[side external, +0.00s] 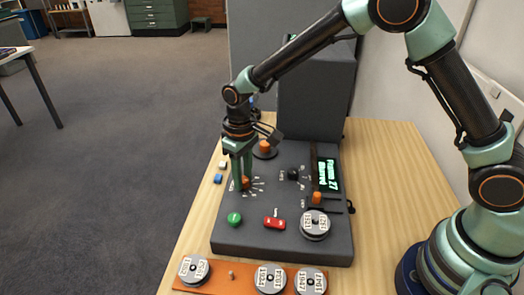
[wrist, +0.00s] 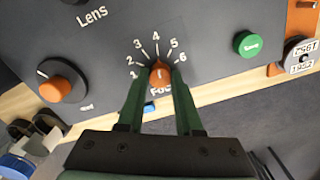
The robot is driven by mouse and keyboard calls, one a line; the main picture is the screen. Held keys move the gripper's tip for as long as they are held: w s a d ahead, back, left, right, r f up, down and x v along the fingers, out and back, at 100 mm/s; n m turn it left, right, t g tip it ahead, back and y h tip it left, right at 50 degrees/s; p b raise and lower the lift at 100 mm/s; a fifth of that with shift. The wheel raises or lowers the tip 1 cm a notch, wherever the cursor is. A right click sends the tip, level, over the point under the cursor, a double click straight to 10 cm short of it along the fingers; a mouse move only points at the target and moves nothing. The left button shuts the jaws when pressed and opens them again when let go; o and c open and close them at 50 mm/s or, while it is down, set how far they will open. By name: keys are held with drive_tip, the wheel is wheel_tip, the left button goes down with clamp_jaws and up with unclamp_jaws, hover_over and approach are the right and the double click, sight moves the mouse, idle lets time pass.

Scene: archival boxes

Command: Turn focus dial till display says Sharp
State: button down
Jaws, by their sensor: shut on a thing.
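The focus dial (wrist: 160,74) has an orange knob inside an arc of marks numbered 1 to 6 on the dark console. It also shows in the side view (side external: 245,183), partly hidden by my fingers. My gripper (wrist: 159,88) is shut on the dial's knob, with one green finger on each side. In the side view my gripper (side external: 242,180) points down at the console's left part. A pale mark shows on the knob, roughly toward 4; its exact setting is hard to tell. The display (side external: 328,175) shows green text that reads "Frame 27" and "Blurred".
Another orange knob (side external: 264,147) stands behind my gripper. A green button (side external: 234,218), a red switch (side external: 275,223), a black knob (side external: 293,174) and a reel (side external: 315,224) are on the console (side external: 265,245). More reels lie on an orange tray (side external: 230,276) in front. Small cubes lie left.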

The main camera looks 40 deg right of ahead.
sight(244, 179)
drive_tip(key=shift+w+d, duration=0.1)
idle(0.3)
drive_tip(key=c, duration=0.6)
unclamp_jaws()
wheel_tip(244, 179, up, 12)
drive_tip(key=shift+r, duration=0.1)
drive_tip(key=s+d+r+m+t, duration=0.2)
drive_tip(key=s+d+r, duration=0.4)
drive_tip(key=d+r, duration=0.15)
drive_tip(key=s+d+t, duration=0.1)
drive_tip(key=s+d, duration=0.1)
drive_tip(key=s, duration=0.1)
drive_tip(key=s+d+m+t, duration=0.1)
drive_tip(key=s+d, duration=0.2)
drive_tip(key=s+d+t, duration=0.1)
drive_tip(key=s+d, duration=0.2)
drive_tip(key=shift+s+m+t, duration=0.3)
drive_tip(key=shift+s+m, duration=0.05)
drive_tip(key=shift+m, duration=0.05)
